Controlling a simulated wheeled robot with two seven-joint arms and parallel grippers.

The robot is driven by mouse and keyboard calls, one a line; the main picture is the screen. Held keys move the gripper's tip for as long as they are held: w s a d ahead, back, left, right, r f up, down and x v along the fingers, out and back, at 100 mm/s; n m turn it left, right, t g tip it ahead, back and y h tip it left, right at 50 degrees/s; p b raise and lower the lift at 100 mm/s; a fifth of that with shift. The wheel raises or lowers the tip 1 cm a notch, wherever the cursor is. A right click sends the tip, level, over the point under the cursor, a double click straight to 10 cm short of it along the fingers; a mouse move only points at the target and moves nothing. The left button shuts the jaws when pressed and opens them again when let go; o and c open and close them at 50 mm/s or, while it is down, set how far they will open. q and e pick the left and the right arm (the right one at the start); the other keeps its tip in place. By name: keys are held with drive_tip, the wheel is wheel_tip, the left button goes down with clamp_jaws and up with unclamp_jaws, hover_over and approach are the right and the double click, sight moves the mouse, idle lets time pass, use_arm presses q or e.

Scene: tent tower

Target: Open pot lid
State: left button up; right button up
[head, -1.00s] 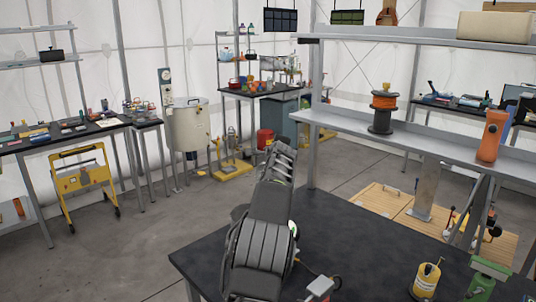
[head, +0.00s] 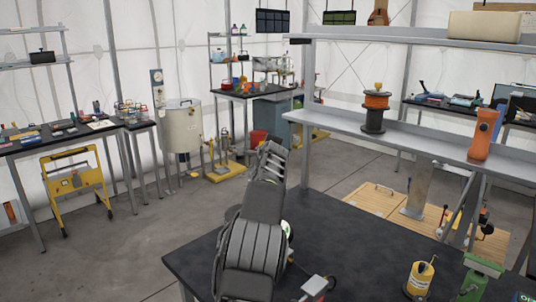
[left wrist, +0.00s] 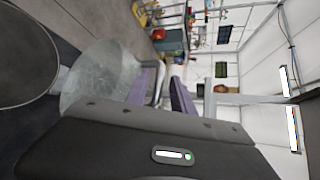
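A tall grey drum-like pot (head: 182,130) stands on the floor left of centre in the head view, with its flat lid (head: 181,103) on top. My left gripper's far end (head: 270,152) is foreshortened in the head view, above the black table's far edge and well short of the pot. In the left wrist view, the left gripper (left wrist: 166,93) shows two purplish fingers with a gap between them. My right gripper is not in view.
The black table (head: 350,245) fills the near foreground, with a yellow canister (head: 420,279) at right. A grey shelf (head: 420,140) holds an orange spool (head: 375,108). A yellow cart (head: 75,185) stands at left. Grey floor lies open between table and pot.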

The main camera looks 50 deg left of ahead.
use_arm(q)
drive_tip(key=shift+s+d+f+b, duration=0.15)
drive_tip(key=shift+s+d+b, duration=0.1)
drive_tip(key=shift+d+b, duration=0.1)
drive_tip(key=b+v, duration=0.4)
drive_tip(key=v, duration=0.3)
drive_tip(key=shift+w+r, duration=0.2)
